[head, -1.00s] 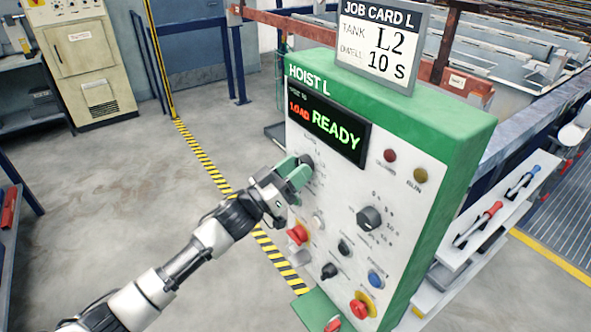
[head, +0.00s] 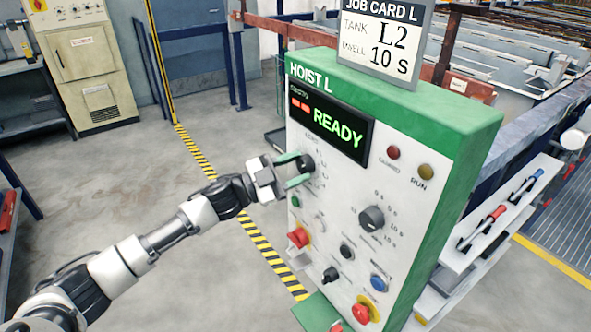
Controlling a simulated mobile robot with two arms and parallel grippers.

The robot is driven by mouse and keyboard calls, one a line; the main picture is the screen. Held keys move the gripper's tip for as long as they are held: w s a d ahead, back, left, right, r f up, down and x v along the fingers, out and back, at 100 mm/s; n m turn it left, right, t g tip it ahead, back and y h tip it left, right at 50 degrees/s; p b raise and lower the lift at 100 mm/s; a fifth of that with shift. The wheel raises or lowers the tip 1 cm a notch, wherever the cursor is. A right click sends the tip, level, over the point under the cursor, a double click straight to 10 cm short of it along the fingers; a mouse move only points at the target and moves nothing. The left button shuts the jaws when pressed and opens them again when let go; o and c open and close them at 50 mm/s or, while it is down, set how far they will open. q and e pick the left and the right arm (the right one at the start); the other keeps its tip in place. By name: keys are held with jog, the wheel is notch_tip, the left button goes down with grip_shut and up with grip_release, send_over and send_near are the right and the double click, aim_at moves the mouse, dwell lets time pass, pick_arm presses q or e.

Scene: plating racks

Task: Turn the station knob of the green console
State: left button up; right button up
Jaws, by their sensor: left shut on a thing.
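The green console (head: 440,130), labelled HOIST L, has a white front panel. Its station knob (head: 307,163), dark and round, is at the panel's upper left, below the display. My left gripper (head: 298,170) reaches it from the left, its green fingers shut on the knob. The fingers partly hide the knob and some small labels, so its pointer setting is unclear. The display (head: 328,127) shows two red blocks and a green READY. My right gripper is not in view.
The job card (head: 382,40) reads TANK L2, DWELL 10 S. A second dark knob (head: 371,218), red buttons (head: 298,238) and a blue button (head: 378,282) share the panel. The floor left is clear.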

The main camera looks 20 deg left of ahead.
pick_arm(q)
jog(key=m+g, duration=0.2)
jog(key=m, duration=0.2)
jog(key=shift+r+m+p, duration=0.1)
jog(key=shift+m+p, duration=0.2)
jog(key=shift+m+g+y+p, duration=0.5)
jog(key=shift+m+g+p, duration=0.1)
jog(key=shift+m, duration=1.4)
jog(key=o, duration=0.9)
jog(key=shift+a, duration=0.1)
